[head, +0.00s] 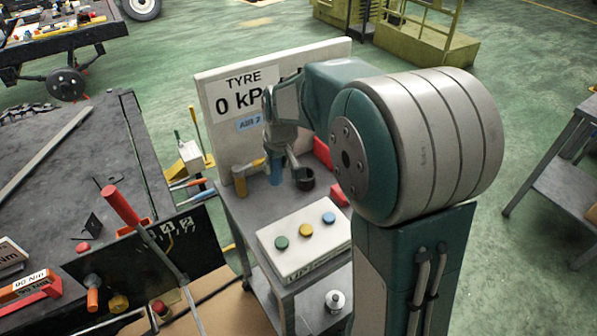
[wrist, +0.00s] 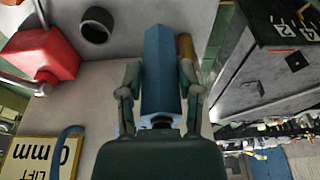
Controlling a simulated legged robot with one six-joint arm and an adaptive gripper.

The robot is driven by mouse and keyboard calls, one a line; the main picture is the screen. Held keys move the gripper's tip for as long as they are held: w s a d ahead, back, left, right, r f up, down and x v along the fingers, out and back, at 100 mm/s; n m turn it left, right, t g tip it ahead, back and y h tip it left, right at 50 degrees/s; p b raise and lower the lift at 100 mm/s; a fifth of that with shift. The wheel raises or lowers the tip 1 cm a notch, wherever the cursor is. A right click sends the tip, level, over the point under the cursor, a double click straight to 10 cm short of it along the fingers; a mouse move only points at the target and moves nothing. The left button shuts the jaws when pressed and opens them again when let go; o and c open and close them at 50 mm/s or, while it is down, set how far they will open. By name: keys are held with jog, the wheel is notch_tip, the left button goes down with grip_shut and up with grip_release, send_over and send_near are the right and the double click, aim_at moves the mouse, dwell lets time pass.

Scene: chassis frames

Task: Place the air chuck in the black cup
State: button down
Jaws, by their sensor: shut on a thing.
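My gripper (wrist: 160,84) is shut on a blue, faceted body, which I take to be the air chuck (wrist: 161,65). In the head view, the air chuck (head: 275,172) shows blue below my gripper (head: 280,157), near the upright board; whether it touches the cart top is unclear. The black cup (head: 304,182) stands upright on the cart, right of the air chuck and apart from it. In the wrist view, the black cup (wrist: 96,26) is at the upper left, its round opening visible and its inside dark.
A brass-coloured part (head: 242,182) is beside the air chuck. A red object (wrist: 45,54) is near the cup in the wrist view. A white box with three coloured buttons (head: 304,238) fills the cart's front. The tyre sign board (head: 240,130) stands behind.

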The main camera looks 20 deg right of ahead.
jog(key=w+d+f, duration=0.2)
jog(key=d+f, duration=0.2)
jog(key=w+d+f, duration=0.3)
jog(key=f, duration=0.1)
jog(key=w+d+f, duration=0.3)
jog(key=d+f, duration=0.1)
jog(key=f, duration=0.1)
jog(key=shift+d, duration=0.3)
jog(key=shift+c, duration=1.4)
grip_release()
